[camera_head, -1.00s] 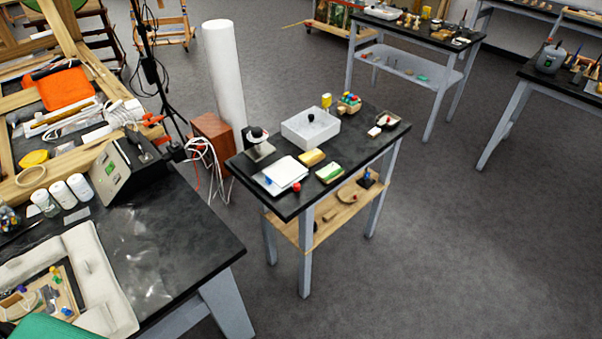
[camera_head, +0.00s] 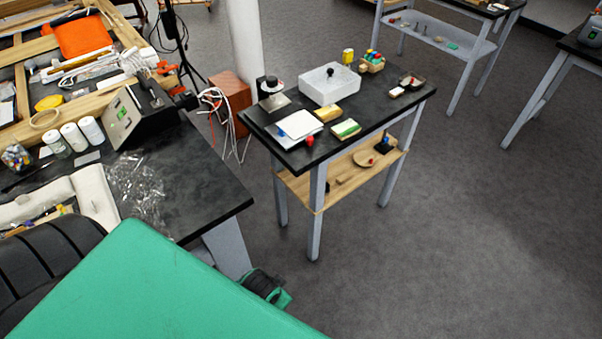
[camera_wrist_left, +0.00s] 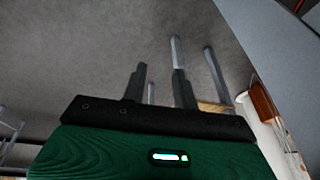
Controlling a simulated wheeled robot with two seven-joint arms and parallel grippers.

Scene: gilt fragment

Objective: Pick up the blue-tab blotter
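A flat white blotter-like pad (camera_head: 303,123) with a small blue mark at its left edge lies on the small black-topped table (camera_head: 262,125), near its front left corner. I take it for the blue-tab blotter; nothing covers it. My left gripper (camera_wrist_left: 160,82) shows in the left wrist view with its two dark fingers apart and nothing between them. In the head view, a dark and green part of my left arm's end shows low, below and left of the small table, well apart from the pad. My right gripper is in neither current view.
A red knob (camera_head: 309,141), a yellow block (camera_head: 327,113) and a green-and-cream block (camera_head: 346,129) lie close to the pad. A white box (camera_head: 330,88) and a black-knobbed stand (camera_head: 273,92) are behind. A cluttered bench (camera_head: 200,180) stands left; open floor lies right.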

